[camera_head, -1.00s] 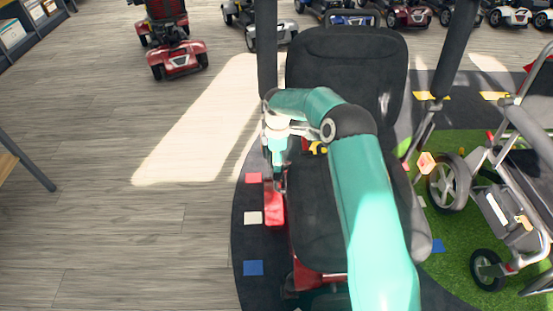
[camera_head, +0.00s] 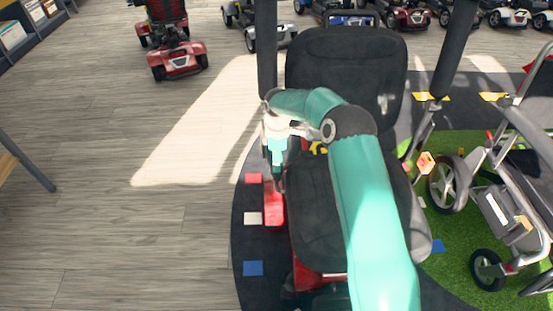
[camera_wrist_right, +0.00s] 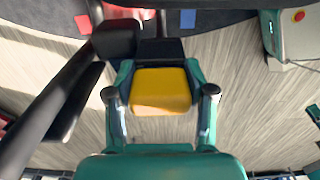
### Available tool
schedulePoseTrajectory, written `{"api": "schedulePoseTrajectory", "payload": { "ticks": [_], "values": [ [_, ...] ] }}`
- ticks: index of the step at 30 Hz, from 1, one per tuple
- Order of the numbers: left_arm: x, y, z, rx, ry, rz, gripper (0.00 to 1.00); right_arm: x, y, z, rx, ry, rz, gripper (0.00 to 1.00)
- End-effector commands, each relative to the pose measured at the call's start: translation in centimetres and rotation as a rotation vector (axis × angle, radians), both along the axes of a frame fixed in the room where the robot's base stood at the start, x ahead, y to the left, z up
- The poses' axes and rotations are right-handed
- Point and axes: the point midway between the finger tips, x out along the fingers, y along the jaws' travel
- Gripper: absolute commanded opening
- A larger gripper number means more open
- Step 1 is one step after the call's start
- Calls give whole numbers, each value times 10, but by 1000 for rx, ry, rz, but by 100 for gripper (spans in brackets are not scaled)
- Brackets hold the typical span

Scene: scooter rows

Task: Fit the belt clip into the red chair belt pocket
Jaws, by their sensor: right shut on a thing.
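The belt clip (camera_wrist_right: 160,88), a yellow block with a dark end, sits between the fingers of my right gripper (camera_wrist_right: 159,78) in the right wrist view. The right gripper is shut on it. In the head view my right gripper (camera_head: 279,178) points down at the left side of the black scooter seat (camera_head: 318,220), just above a red part (camera_head: 274,205) that looks like the belt pocket. The clip is too small and covered to make out there. I cannot tell whether clip and pocket touch. My left gripper is not in view.
The black seat back (camera_head: 345,65) and a dark armrest (camera_head: 267,45) stand close to my right arm. A grey wheeled frame (camera_head: 510,215) stands at right on a green mat (camera_head: 440,265). Parked scooters line the back.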

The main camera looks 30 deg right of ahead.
Motion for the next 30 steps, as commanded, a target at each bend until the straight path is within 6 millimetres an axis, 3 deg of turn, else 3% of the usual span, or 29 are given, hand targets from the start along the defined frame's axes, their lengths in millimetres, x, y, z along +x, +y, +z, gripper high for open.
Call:
{"api": "schedulePoseTrajectory", "payload": {
  "ticks": [1, 6, 17, 23, 30],
  "values": [
    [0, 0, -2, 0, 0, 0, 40, -5, 1, -15, 4, 18, -1, 55],
    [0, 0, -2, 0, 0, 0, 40, -5, 1, -14, 3, 18, 1, 83],
    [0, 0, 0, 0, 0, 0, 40, -2, 1, -4, 2, 11, 2, 83],
    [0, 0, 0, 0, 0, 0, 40, -2, 1, 24, 2, 8, 2, 83],
    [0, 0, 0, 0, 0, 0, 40, -2, 0, 72, 1, 10, 2, 83]
  ]
}}
